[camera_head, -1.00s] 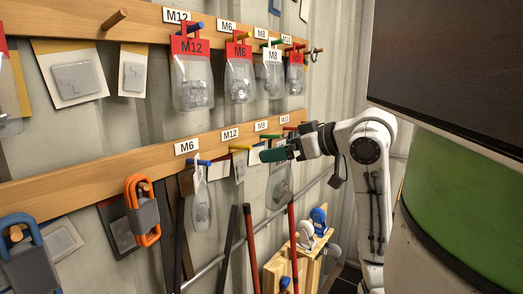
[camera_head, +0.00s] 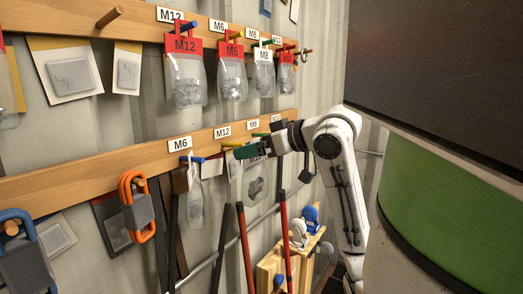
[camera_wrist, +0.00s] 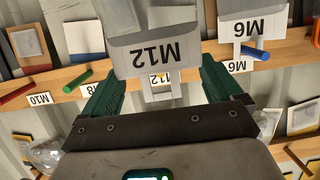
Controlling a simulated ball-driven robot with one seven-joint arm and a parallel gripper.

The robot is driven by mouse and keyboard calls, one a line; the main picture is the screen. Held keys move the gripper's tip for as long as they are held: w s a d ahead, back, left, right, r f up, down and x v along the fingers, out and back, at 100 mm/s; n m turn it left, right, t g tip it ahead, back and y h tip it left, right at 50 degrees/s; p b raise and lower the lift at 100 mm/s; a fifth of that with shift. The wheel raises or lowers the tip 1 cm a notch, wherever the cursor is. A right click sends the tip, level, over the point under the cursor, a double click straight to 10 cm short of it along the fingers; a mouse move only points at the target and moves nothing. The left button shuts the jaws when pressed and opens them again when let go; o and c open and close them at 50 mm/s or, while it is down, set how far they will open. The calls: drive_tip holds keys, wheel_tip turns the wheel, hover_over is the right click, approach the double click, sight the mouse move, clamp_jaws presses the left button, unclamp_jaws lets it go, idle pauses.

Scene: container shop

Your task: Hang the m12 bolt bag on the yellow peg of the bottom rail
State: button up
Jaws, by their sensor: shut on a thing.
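The M12 bolt bag, with a grey header, hangs from my gripper (camera_head: 243,152). Its clear pouch (camera_head: 256,182) shows below my fingers in the head view, and its header (camera_wrist: 155,50) shows between my green fingers (camera_wrist: 153,78) in the wrist view. My gripper is shut on it. The yellow peg (camera_head: 231,145) of the bottom rail (camera_head: 105,163) sits under an M12 label, just at my fingertips. In the wrist view the bag mostly hides that peg. I cannot tell whether the bag touches the peg.
A blue peg (camera_wrist: 256,53) with an M6 bag (camera_head: 196,205) is left of the yellow peg. A green peg (camera_wrist: 93,77) is on the other side. Red-headed bags, including another M12 bag (camera_head: 185,75), hang on the top rail (camera_head: 60,15). Red-handled tools (camera_head: 283,235) stand below.

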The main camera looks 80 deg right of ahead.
sight(236, 146)
drive_tip(key=shift+w+d+f+b, duration=0.15)
drive_tip(key=shift+w+d, duration=0.25)
drive_tip(key=shift+w, duration=0.35)
drive_tip(key=shift+w+d+r+b, duration=0.1)
drive_tip(key=shift+w+d, duration=0.35)
drive_tip(key=shift+w, duration=0.25)
drive_tip(key=shift+w+d+f+b, duration=0.15)
drive_tip(key=shift+w+d, duration=0.25)
drive_tip(key=shift+w, duration=0.35)
drive_tip(key=shift+w+d+f, duration=0.15)
drive_tip(key=shift+w+d, duration=0.15)
drive_tip(key=shift+w, duration=0.35)
drive_tip(key=o, duration=0.9)
drive_tip(key=shift+f, duration=0.1)
drive_tip(key=shift+c, duration=0.2)
drive_tip(key=shift+s, duration=0.1)
drive_tip(key=b+v, duration=0.2)
drive_tip(key=v, duration=0.8)
drive_tip(key=shift+s+a, duration=0.1)
drive_tip(key=shift+s, duration=0.2)
